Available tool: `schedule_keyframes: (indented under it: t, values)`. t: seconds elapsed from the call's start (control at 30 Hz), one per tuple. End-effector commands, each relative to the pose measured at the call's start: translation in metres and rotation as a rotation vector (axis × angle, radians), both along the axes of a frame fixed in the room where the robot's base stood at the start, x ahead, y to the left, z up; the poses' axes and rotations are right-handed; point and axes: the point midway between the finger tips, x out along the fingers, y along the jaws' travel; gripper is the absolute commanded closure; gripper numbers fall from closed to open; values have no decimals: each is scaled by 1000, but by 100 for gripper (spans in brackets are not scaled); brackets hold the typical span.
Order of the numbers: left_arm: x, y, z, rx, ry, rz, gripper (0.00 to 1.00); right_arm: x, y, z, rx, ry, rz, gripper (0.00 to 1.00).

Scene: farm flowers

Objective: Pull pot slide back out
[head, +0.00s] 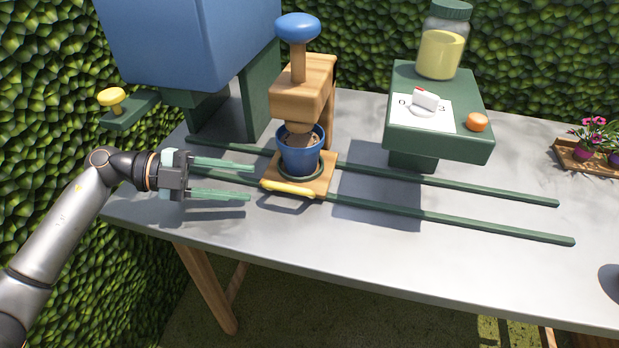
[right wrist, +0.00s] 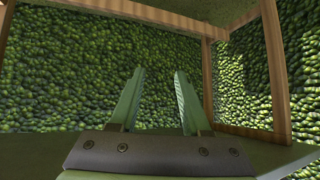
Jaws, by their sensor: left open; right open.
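The pot slide is a small wooden platform (head: 315,188) with a yellow handle (head: 290,189) along its front edge. A blue pot (head: 301,157) with brown soil stands on it, under a wooden press (head: 303,97) with a blue knob (head: 298,28). The platform sits across two green rails (head: 450,219) on the grey table. My left gripper (head: 249,182) is open and empty, with its green fingers pointing right, to the left of the platform and handle and apart from the handle. My right gripper (right wrist: 158,95) shows only in the right wrist view, open and empty.
A blue hopper (head: 190,40) on green legs stands behind left, with a yellow knob (head: 111,98) beside it. A green stand (head: 437,130) with a dial, an orange button (head: 477,122) and a jar (head: 441,45) is right. A flower tray (head: 585,157) is far right. The rails are bare right of the platform.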

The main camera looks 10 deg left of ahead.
Motion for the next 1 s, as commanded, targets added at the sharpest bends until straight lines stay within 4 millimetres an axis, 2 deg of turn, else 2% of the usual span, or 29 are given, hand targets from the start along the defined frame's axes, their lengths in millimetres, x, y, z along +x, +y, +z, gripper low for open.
schedule_keyframes:
  t: [0.27,0.47,0.6,0.8,1.0]
  values:
    - [12,-46,-9,-8,-4,-5,53,-4,1,-3,-1,-14,3,53]
    - [24,-83,-18,-7,-3,-4,53,7,2,10,5,-82,1,53]
    - [29,-102,-22,-7,-3,-3,53,22,1,29,9,-152,-1,53]
    - [33,-113,-25,-5,-2,-1,53,30,-2,39,3,-197,-1,53]
    - [33,-114,-26,-3,-2,0,53,30,-2,39,1,-197,1,53]
